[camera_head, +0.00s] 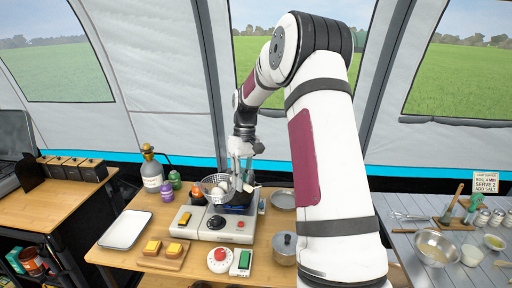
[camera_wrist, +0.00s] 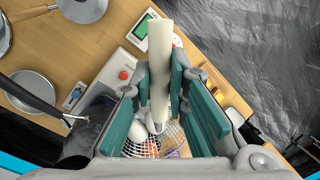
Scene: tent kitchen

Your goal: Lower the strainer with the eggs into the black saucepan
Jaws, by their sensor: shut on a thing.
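My gripper (camera_head: 241,172) is shut on the pale handle (camera_wrist: 160,60) of the strainer, and the handle shows between the green finger pads in the wrist view. The wire strainer (camera_head: 210,180) hangs at the left of the gripper in the head view. White eggs (camera_head: 217,193) lie in its mesh; in the wrist view they are partly hidden by the gripper. The black saucepan (camera_wrist: 85,135) is beside the strainer in the wrist view, its dark handle (camera_wrist: 30,98) pointing up-left. In the head view the gripper covers much of the pan. I cannot tell the strainer's height over it.
Bottles (camera_head: 152,172) stand at the back left. A shallow pan (camera_head: 283,199) is at the right.

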